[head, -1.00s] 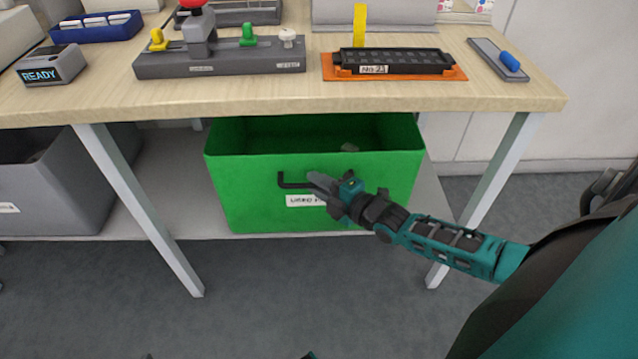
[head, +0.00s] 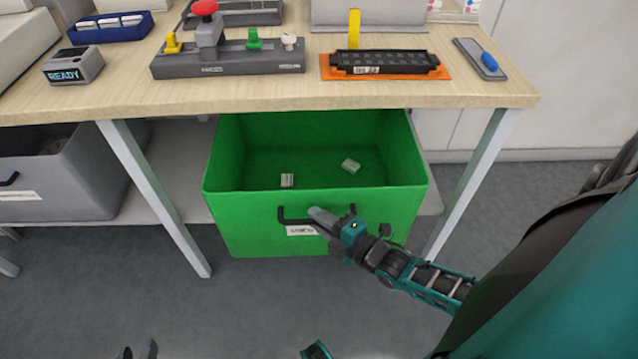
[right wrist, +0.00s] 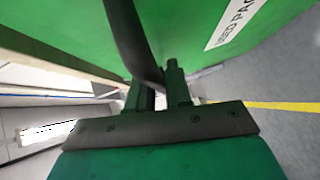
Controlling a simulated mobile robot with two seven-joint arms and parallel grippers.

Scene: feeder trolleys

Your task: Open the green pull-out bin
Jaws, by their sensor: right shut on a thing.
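The green pull-out bin (head: 245,232) is partly out from under the table in the head view, with its front beyond the table edge and its inside showing. My right gripper (head: 318,216) is shut on the handle. In the right wrist view the dark handle bar (right wrist: 125,35) runs between my right gripper's fingers (right wrist: 160,92). Only dark tips of my left gripper (head: 140,351) show at the bottom edge; its jaw opening is unclear.
The wooden table (head: 200,103) stands above the bin with metal legs (head: 155,200) (head: 472,185) on either side. A grey bin (head: 70,180) is at the left. Tabletop holds a lever panel (head: 225,66) and an orange tray (head: 330,73). The floor in front is clear.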

